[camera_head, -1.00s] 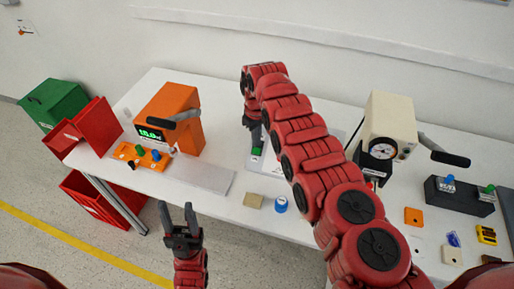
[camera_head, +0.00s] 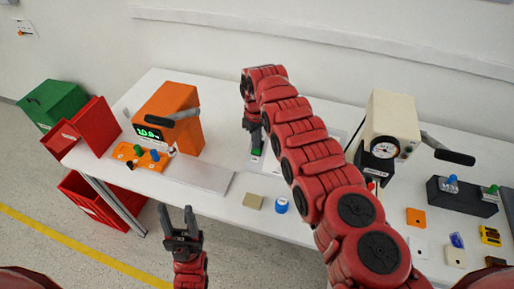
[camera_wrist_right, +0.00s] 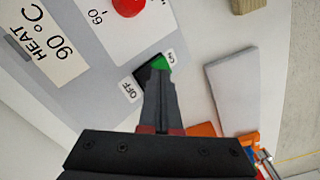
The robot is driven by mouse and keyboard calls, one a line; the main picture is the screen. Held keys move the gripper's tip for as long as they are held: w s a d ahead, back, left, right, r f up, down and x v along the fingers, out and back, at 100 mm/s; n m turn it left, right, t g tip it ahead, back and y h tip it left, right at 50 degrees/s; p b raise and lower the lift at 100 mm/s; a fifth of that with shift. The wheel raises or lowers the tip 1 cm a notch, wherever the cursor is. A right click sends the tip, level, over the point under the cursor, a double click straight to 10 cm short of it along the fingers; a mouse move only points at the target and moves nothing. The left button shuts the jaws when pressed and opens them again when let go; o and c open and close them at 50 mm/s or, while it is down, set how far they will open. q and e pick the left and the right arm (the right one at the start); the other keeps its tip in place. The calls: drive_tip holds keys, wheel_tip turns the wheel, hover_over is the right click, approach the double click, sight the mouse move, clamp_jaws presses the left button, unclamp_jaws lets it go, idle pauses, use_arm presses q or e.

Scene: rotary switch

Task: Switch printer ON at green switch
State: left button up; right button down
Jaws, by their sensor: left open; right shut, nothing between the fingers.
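The green switch (camera_wrist_right: 161,62) is a small rocker with a green part and a black part (camera_wrist_right: 148,75), set on a panel between the labels ON and OFF. It also shows as a small green spot in the head view (camera_head: 256,151). My right gripper (camera_wrist_right: 158,68) is shut and empty. Its tips overlap the switch in the right wrist view and hide part of it; I cannot tell whether they touch it. In the head view my right gripper (camera_head: 255,138) points down just above the switch. My left gripper (camera_head: 179,216) is open and empty, in front of the table.
A red knob (camera_wrist_right: 129,4) sits on the same panel beside a HEAT label. An orange machine (camera_head: 181,112) with a green display stands left, a beige gauge machine (camera_head: 391,120) right. A blue cap (camera_head: 281,206) and a tan block (camera_head: 253,201) lie near the table's front edge.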

drive_tip(key=shift+s+f, duration=0.1)
wheel_tip(320, 180, up, 2)
drive_tip(key=shift+p, duration=0.9)
wheel_tip(320, 180, up, 3)
drive_tip(key=shift+p, duration=1.15)
wheel_tip(320, 180, up, 2)
drive_tip(key=shift+p, duration=0.5)
